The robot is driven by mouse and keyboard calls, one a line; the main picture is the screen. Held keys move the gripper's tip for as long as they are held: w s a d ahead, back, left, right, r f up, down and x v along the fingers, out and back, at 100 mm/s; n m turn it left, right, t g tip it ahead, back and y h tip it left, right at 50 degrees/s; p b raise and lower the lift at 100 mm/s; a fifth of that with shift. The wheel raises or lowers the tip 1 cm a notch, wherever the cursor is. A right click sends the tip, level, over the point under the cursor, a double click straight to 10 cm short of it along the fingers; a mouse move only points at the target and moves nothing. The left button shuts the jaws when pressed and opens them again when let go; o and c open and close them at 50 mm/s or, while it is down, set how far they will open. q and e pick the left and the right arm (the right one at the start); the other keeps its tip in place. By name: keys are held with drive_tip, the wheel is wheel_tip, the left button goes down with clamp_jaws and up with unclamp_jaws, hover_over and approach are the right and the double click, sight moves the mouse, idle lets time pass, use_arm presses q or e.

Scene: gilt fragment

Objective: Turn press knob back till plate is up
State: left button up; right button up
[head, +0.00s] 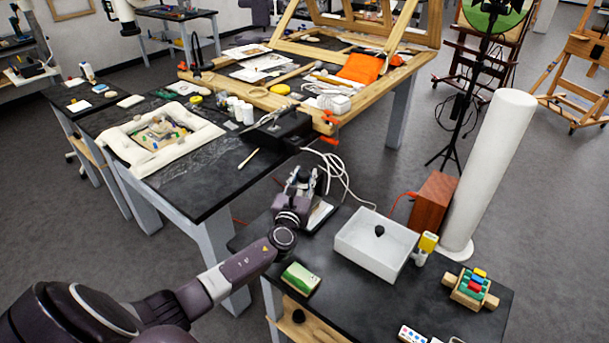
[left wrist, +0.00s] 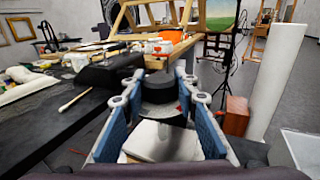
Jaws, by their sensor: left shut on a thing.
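The press (head: 319,217) stands near the left corner of the front dark table, mostly hidden behind my left gripper (head: 302,178). In the left wrist view, the dark round press knob (left wrist: 159,82) sits between the blue-padded fingers of my left gripper (left wrist: 160,92). Below the knob are a grey rounded part and a pale flat base (left wrist: 150,142). I cannot tell the plate's height, because the knob and fingers cover it. My right gripper is not in view.
A white open box (head: 372,244) stands right of the press. A green and white block (head: 300,278) lies in front. A brown box (head: 433,201) and a white column (head: 490,170) stand behind. White cables run behind the press. A cluttered long table (head: 215,185) is to the left.

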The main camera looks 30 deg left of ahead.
use_arm(q)
drive_tip(key=shift+d+n+g+y, duration=0.15)
drive_tip(key=shift+n+g+y, duration=0.55)
drive_tip(key=shift+y, duration=0.4)
drive_tip(key=shift+f+n+y, duration=0.1)
drive_tip(key=shift+n+y, duration=0.5)
drive_tip(key=shift+f+n+g+y+b, duration=0.15)
drive_tip(key=shift+n+g+y+b, duration=0.4)
drive_tip(key=shift+n+g+y, duration=0.45)
drive_tip(key=n+g+y+b, duration=0.2)
drive_tip(key=g+b, duration=0.2)
drive_tip(key=b, duration=0.1)
drive_tip(key=n+g+y+b, duration=0.3)
drive_tip(key=b, duration=0.2)
drive_tip(key=shift+f+n+g, duration=0.1)
drive_tip(key=shift+n+g, duration=0.2)
drive_tip(key=shift+g, duration=0.1)
drive_tip(key=shift+r+n+g+y+b, duration=0.3)
drive_tip(key=shift+n+g+y+b, duration=0.25)
drive_tip(key=shift+g+b, duration=0.45)
drive_tip(key=o, duration=1.2)
